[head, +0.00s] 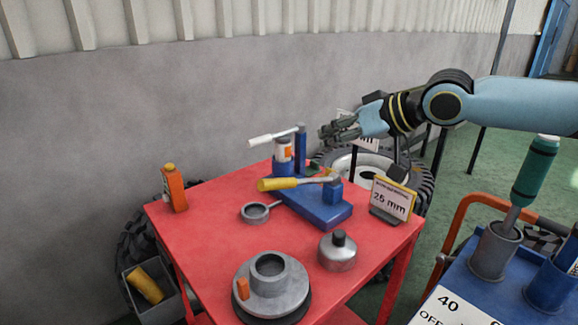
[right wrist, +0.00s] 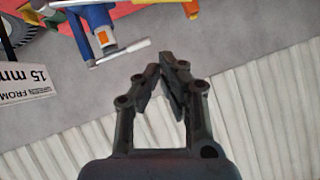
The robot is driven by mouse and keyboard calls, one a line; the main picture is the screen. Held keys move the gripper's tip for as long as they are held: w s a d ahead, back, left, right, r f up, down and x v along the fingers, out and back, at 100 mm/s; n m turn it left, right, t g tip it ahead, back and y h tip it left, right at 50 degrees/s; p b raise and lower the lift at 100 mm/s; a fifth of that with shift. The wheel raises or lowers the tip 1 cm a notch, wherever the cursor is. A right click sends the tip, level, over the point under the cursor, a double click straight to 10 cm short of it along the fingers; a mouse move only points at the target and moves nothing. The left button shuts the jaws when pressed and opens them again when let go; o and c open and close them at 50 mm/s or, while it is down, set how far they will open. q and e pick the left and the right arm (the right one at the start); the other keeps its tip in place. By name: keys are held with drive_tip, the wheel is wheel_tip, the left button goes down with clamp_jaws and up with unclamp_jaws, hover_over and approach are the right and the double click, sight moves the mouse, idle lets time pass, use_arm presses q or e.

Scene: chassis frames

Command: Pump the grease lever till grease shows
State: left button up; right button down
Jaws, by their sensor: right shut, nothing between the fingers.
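A lever with a white handle (head: 266,138) sticks out to the left from the top of a blue post (head: 300,150) at the back of the red table. Below it stands a white and blue cylinder (head: 283,155) with an orange mark. The white handle also shows in the right wrist view (right wrist: 124,52). A yellow-handled lever (head: 276,184) lies over a blue base (head: 318,208). My right gripper (head: 326,131) is shut and empty, to the right of the white-handled lever and apart from it. I cannot make out any grease. My left gripper is not in view.
The red table (head: 205,235) also holds an orange bottle (head: 174,188), a grey ring (head: 255,213), a grey hub (head: 272,285), a metal can (head: 337,252) and a "25 mm" sign (head: 391,199). A blue cart (head: 500,295) stands at the right.

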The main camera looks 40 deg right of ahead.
drive_tip(key=shift+w, duration=0.1)
drive_tip(key=b, duration=0.2)
hover_over(289, 186)
drive_tip(key=shift+f, duration=4.55)
